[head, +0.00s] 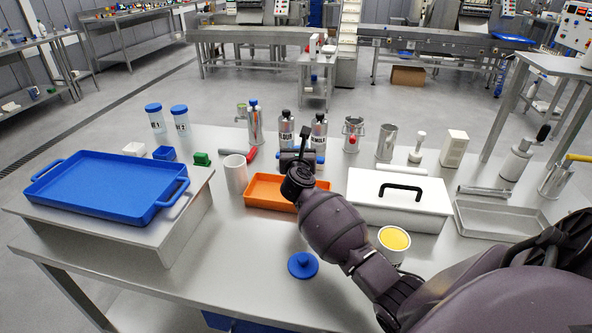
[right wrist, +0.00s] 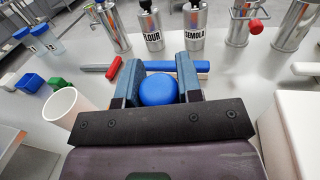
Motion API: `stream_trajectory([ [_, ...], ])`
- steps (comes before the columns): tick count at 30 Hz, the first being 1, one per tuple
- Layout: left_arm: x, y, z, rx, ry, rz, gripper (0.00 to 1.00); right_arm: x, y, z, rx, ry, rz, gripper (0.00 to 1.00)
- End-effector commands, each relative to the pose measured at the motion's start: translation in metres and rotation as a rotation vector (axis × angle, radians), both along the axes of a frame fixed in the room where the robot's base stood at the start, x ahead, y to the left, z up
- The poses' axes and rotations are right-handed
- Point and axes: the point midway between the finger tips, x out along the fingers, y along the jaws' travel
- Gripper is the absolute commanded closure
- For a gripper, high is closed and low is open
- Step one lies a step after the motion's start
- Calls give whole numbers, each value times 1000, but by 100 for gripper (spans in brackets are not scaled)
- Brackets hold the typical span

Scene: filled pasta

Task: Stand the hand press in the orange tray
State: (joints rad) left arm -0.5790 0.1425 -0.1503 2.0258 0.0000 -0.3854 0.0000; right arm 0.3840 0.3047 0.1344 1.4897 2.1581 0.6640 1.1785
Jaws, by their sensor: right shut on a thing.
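The orange tray (head: 262,186) lies on the steel table, left of the white box, partly hidden by my right arm. My right gripper (head: 298,160) is over the tray's back right part. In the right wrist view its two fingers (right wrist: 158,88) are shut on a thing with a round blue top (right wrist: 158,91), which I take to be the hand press. Its lower part is hidden, so I cannot tell whether it touches the tray. My left gripper is not in view.
A white cup (head: 236,173) stands left of the tray, and a white box (head: 398,203) with a black handle stands right. Behind are a flour bottle (head: 287,129) and a semola bottle (head: 319,131). A blue knobbed disc (head: 303,266) lies in front. A blue tray (head: 108,187) is at left.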

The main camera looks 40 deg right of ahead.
Motion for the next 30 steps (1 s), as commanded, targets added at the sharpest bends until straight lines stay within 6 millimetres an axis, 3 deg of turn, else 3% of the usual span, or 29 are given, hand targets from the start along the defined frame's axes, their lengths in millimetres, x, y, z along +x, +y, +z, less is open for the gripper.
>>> stream_trajectory([
  [5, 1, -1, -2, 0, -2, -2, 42, 0, 0, -12, -2, 1, 0, 84],
  [12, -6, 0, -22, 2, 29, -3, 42, 0, 0, -53, -1, 6, 1, 84],
  [15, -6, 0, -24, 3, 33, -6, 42, 0, 0, -61, -1, 3, 0, 84],
  [23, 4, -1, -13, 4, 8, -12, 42, 0, 0, -60, 0, -3, 0, 84],
  [30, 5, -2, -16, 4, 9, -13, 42, 0, 0, -65, -1, -1, 1, 84],
])
